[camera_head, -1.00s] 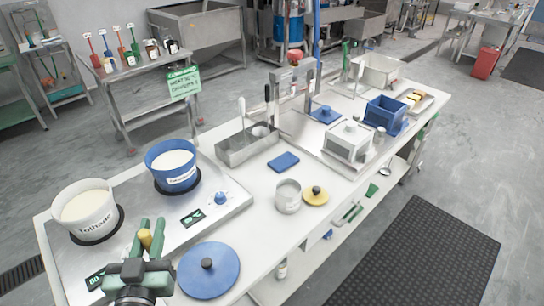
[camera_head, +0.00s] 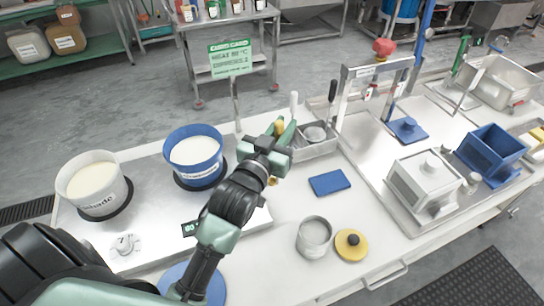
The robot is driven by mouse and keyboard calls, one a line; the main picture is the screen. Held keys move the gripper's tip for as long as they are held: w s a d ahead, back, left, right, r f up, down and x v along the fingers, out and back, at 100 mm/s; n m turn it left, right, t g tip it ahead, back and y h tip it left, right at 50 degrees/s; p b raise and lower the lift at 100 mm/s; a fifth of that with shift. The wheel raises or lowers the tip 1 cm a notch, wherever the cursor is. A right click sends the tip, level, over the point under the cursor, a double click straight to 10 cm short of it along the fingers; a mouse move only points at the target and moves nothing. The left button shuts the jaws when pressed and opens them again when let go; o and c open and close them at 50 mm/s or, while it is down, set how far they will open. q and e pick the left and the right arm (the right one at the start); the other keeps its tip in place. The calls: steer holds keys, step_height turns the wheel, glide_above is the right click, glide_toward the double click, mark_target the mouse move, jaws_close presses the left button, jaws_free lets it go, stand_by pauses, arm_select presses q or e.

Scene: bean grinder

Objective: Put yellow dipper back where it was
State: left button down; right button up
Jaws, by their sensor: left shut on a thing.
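My left gripper (camera_head: 281,130) is shut on the yellow dipper (camera_head: 279,127). Only a small yellow end shows between the green fingers, and a bit of yellow shows below the wrist; the rest is hidden. The gripper is beside the left end of the steel utensil tray (camera_head: 318,151), appearing over or close to its edge; the exact height is hard to tell. The tray holds a white-handled utensil (camera_head: 294,103), a black-handled one (camera_head: 332,95) and a round metal ladle bowl (camera_head: 315,134). My right gripper is not in view.
A blue pot (camera_head: 193,152) and a white pot (camera_head: 95,190) stand on the hot plates at left. A blue flat block (camera_head: 329,183), a grey jar (camera_head: 314,236) and a yellow lid (camera_head: 351,244) lie on the white table. A metal frame (camera_head: 376,70) rises right of the tray.

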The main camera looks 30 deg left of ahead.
arm_select(q)
steer(key=w+a+r+n+y+b, duration=0.1)
steer(key=w+a+r, duration=0.45)
steer(key=w, duration=0.25)
steer(key=w+a+r+y+b, duration=0.1)
steer(key=w+a+r+b, duration=0.1)
steer(key=w+a+r, duration=0.4)
step_height(320, 180, down, 20)
steer(key=d+p, duration=0.1)
steer(key=shift+w+d, duration=0.2)
steer(key=shift+w, duration=0.25)
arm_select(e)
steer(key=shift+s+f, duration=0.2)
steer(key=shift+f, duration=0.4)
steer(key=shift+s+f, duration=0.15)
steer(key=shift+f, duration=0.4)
arm_select(q)
steer(key=c, duration=1.3)
jaws_free()
steer(key=shift+s+r, duration=0.1)
steer(key=s, duration=0.4)
steer(key=s+d, duration=0.1)
steer(key=s, duration=0.3)
steer(key=s+b, duration=0.1)
steer(key=s, duration=0.2)
steer(key=shift+s+d, duration=0.35)
steer(key=shift+s, duration=0.05)
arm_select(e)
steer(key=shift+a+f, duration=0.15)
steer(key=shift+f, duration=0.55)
